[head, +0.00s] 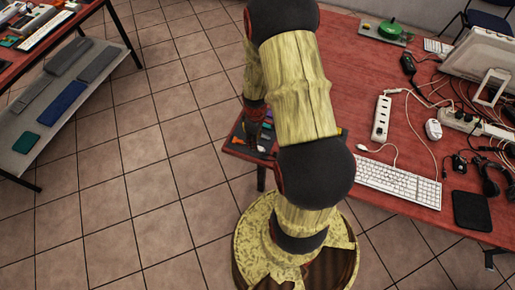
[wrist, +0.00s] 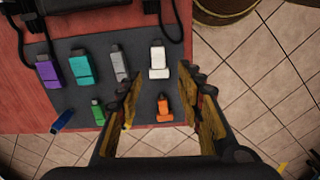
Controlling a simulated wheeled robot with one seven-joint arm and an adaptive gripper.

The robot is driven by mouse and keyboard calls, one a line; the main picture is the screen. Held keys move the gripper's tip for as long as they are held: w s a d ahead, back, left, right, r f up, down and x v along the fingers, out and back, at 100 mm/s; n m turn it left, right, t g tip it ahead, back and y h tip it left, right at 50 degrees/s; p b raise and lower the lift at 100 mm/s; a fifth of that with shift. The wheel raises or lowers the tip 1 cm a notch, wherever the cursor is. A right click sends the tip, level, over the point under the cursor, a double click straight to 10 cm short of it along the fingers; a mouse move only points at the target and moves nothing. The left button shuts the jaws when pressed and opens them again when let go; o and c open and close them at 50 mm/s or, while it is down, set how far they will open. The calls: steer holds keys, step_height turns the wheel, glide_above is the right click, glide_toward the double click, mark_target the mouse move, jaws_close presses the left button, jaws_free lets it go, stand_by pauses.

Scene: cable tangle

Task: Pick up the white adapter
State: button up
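The white adapter (wrist: 157,60) lies on a dark mat (wrist: 70,118) on the red table, in the upper middle of the wrist view. My gripper (wrist: 160,82) is open and empty, with its fingertips on either side just below the adapter in the picture. The fingers look apart from it; their height above the mat is hard to tell. In the head view my gripper (head: 257,122) is over the table's near left corner, partly hidden by my arm. I cannot make out the adapter clearly there.
An orange stick (wrist: 163,107) shows between my fingers. A grey adapter (wrist: 120,62) lies left of the white one, with teal (wrist: 81,67) and purple (wrist: 48,71) ones beyond. Green (wrist: 97,111) and blue (wrist: 62,120) sticks lie lower left. The table edge is close by.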

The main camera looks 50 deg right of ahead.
step_height(320, 180, down, 4)
steer(key=shift+s+d+f+b, duration=0.1)
steer(key=shift+d+f+b, duration=0.05)
steer(key=shift+b, duration=0.35)
steer(key=shift+c, duration=1.1)
steer(key=c, duration=0.6)
